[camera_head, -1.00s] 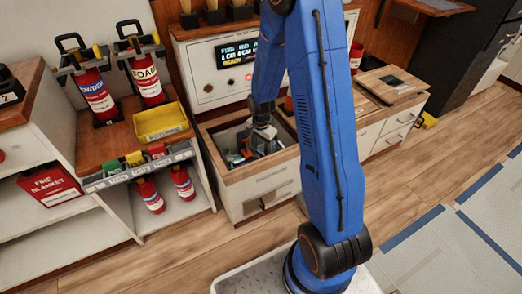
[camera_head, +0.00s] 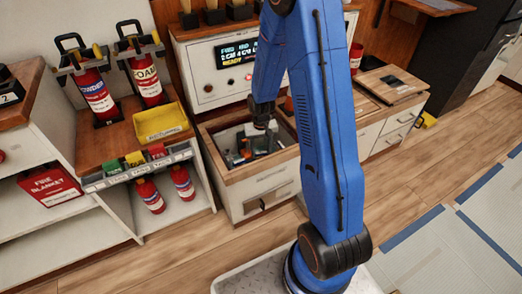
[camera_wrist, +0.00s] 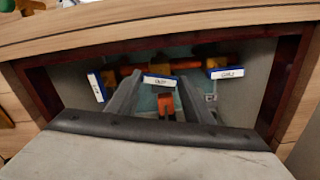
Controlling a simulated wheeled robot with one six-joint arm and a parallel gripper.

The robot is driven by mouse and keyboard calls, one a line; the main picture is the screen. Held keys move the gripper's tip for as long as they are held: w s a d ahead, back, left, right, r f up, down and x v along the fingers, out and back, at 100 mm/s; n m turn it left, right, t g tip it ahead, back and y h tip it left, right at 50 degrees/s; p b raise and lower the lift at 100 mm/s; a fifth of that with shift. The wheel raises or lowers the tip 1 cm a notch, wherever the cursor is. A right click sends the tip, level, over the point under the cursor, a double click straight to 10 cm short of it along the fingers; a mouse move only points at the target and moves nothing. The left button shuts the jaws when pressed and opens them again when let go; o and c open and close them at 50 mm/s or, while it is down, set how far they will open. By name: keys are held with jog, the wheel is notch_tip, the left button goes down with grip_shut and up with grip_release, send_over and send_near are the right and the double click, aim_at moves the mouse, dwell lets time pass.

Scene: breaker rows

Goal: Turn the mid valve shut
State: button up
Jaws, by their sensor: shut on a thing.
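In the wrist view, several valves with orange handles sit inside a recessed wooden box. The mid valve (camera_wrist: 166,105) shows its orange handle below a blue-and-white label (camera_wrist: 160,81). My gripper (camera_wrist: 160,84) reaches down into the box with one grey finger on each side of it and is shut on the mid valve. The exact contact is hard to see. A left label (camera_wrist: 96,88) stands nearly upright and a right label (camera_wrist: 226,72) lies nearly level, each beside orange parts. In the head view, my gripper (camera_head: 262,125) is above the open box (camera_head: 262,172), whose contents are small and unclear.
The box's wooden rim closely surrounds the valves. A control panel (camera_head: 228,75) with a lit display stands behind it. A shelf (camera_head: 110,145) with fire extinguishers and a yellow tray (camera_head: 160,122) is to the left. Drawers (camera_head: 395,140) are to the right.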

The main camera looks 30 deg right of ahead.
jog(key=shift+n, duration=1.4)
jog(key=o, duration=0.8)
notch_tip(320, 180, up, 17)
jog(key=shift+r, duration=0.2)
jog(key=shift+r, duration=0.1)
